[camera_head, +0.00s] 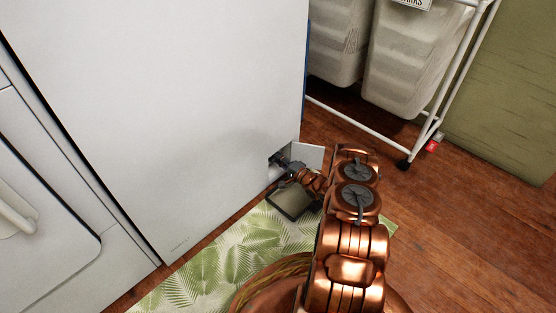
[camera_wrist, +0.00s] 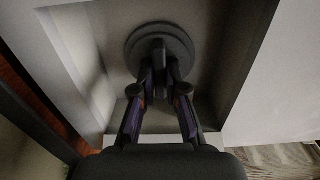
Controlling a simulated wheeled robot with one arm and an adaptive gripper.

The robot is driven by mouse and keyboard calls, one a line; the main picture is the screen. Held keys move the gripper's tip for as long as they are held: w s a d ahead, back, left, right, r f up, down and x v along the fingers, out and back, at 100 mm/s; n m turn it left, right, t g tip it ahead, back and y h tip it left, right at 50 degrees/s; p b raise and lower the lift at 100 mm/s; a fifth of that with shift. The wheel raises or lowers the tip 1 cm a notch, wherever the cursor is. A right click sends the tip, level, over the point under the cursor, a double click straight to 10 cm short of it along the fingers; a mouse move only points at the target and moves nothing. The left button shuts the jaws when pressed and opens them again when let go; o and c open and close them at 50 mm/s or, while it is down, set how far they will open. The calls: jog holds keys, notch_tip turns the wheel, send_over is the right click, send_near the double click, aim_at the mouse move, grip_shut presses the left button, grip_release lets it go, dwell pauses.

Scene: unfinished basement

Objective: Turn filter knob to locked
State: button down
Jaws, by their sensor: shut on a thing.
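The filter knob (camera_wrist: 159,45) is a round grey knob with a raised grip bar, set in a recess at the bottom of a white appliance (camera_head: 180,100). In the wrist view the bar stands roughly upright in the picture. My gripper (camera_wrist: 160,85) has one finger on each side of the bar and is shut on it. In the head view my gripper (camera_head: 283,163) reaches into the small opening low on the appliance's front, and the knob is mostly hidden there. The small hatch door (camera_head: 308,156) stands open at the right of the opening. I see no lock marking.
A patterned leaf mat (camera_head: 215,262) lies on the wooden floor in front of the appliance. A white wheeled rack with laundry bins (camera_head: 415,60) stands at the upper right. Another white appliance (camera_head: 60,220) is at the left. Wooden floor (camera_head: 470,220) is clear at the right.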

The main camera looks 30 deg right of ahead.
dwell(0.4)
jog(key=c, duration=1.2)
grip_release()
jog(key=v, duration=1.2)
